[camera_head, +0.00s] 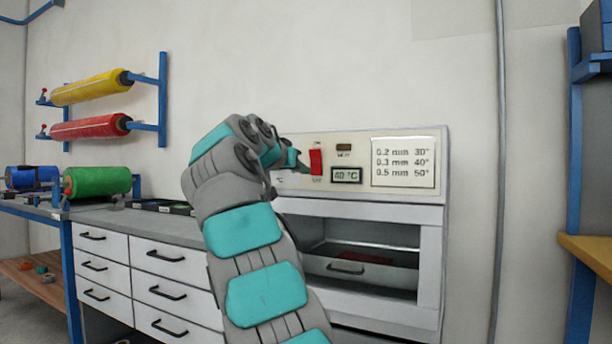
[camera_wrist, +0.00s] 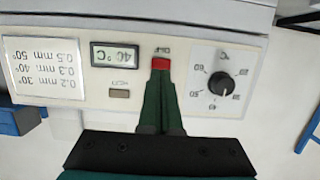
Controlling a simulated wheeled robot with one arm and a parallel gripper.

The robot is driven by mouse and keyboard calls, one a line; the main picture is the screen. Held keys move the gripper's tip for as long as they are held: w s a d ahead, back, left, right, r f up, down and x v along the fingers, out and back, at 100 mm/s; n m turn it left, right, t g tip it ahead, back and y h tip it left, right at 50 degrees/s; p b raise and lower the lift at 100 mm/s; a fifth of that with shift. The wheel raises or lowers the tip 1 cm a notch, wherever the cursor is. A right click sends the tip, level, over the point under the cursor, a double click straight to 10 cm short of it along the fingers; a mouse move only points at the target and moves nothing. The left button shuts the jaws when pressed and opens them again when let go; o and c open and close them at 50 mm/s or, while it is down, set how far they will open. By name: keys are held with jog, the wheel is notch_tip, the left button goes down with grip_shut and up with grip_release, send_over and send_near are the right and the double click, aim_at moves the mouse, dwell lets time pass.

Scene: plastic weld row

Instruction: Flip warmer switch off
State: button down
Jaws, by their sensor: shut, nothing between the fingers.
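The warmer (camera_head: 432,215) is a white cabinet with a control panel on top. Its red switch (camera_head: 316,161) sits on the panel, left of the display (camera_head: 346,175) reading 40 °C. In the wrist view, which is upside down, part of the red switch (camera_wrist: 160,64) shows beside a small label, and the fingertips cover the rest. My gripper (camera_wrist: 161,80) is shut and empty, its green fingers together right at the switch. It also shows in the head view (camera_head: 301,166), just left of the switch. I cannot tell whether it touches, or which way the switch is tipped.
A dark indicator (camera_head: 344,147) and a settings chart (camera_head: 404,162) are on the panel. A black dial (camera_wrist: 221,83) lies close to the fingers. Below is an open bay with a drawer (camera_head: 362,268).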

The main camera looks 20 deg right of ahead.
jog(key=f+b+v, duration=0.1)
jog(key=f+v, duration=0.1)
jog(key=v, duration=0.6)
jog(key=shift+s+a, duration=0.15)
jog(key=shift+s, duration=0.15)
jog(key=s+d+f+n+g+y+p, duration=0.1)
jog(key=s+f+n+g+y+p, duration=0.2)
jog(key=s+f, duration=0.65)
jog(key=s+d+f+n+g+y+p, duration=0.1)
jog(key=s+f+n+g+y+p, duration=0.15)
jog(key=s+f, duration=0.7)
jog(key=s+a+f+n+g+y+p, duration=0.2)
jog(key=s+a+f, duration=0.4)
jog(key=s+f, duration=0.6)
jog(key=s+a+f+n+g+y+p, duration=0.1)
jog(key=s+a+f+n+g+y, duration=0.2)
jog(key=s+a+f, duration=0.4)
jog(key=s+f+y, duration=0.1)
jog(key=s+f, duration=0.4)
jog(key=shift+s+a+g+y+p, duration=0.15)
jog(key=shift+a+g+y+p, duration=0.05)
jog(key=shift+g+y+p, duration=0.15)
